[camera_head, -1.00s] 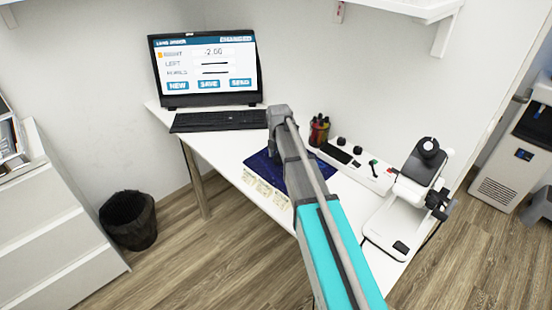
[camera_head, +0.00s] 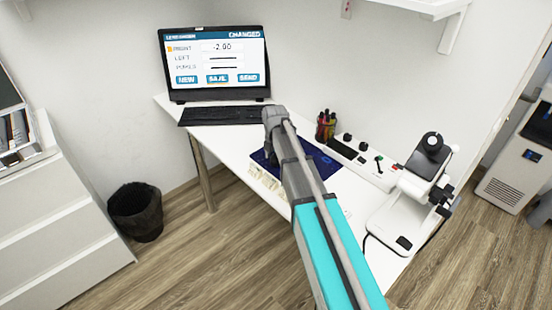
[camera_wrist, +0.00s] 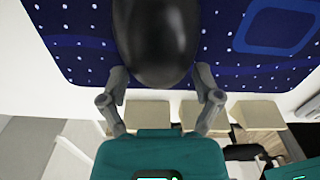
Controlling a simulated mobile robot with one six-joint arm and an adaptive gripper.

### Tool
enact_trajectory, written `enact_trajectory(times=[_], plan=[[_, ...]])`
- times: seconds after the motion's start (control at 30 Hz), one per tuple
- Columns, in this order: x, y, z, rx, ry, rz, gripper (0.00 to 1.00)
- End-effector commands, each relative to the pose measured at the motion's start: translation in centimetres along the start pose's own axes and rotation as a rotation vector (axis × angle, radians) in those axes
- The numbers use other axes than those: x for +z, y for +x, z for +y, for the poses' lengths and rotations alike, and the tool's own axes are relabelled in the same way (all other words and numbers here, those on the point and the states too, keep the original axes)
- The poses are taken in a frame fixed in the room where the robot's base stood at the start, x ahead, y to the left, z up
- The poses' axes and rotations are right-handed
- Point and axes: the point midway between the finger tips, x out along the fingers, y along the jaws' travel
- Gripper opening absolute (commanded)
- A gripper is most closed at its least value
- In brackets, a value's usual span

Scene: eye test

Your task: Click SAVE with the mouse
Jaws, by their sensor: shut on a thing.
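The screen (camera_head: 213,57) stands at the back of the desk with a dark keyboard (camera_head: 222,114) before it. It shows a RIGHT row with -2.00, dashes in the two rows below, and CHANGED at its top right. The SAVE button (camera_head: 218,79) sits between NEW (camera_head: 187,80) and SEND (camera_head: 248,78). I cannot make out a pointer. The black mouse (camera_wrist: 157,45) lies on a dotted blue mat (camera_wrist: 75,45) in the wrist view. My gripper (camera_wrist: 162,82) is shut on the mouse, one finger at each side. In the head view my arm hides the mouse.
A pen cup (camera_head: 326,126), a white control panel (camera_head: 362,160) and a white optical device (camera_head: 408,205) stand right of the mat. Pale blocks (camera_wrist: 255,114) sit along the mat's near edge. A black bin (camera_head: 136,212) stands on the floor at left.

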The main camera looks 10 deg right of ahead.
Motion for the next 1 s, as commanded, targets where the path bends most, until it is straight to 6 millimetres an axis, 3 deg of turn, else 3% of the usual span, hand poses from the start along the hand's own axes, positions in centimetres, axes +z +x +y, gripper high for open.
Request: enact_trajectory(times=[0.43,0.47,0.53,1.0], plan=[[-0.35,0.01,0.11,0.0,-0.001,0.001,0.32],[-0.35,0.01,0.11,0.0,-0.001,0.001,0.87],[-0.34,0.01,0.1,0.0,-0.001,0.001,1.0],[-0.27,0.0,0.07,0.0,0.0,0.0,1.0]])
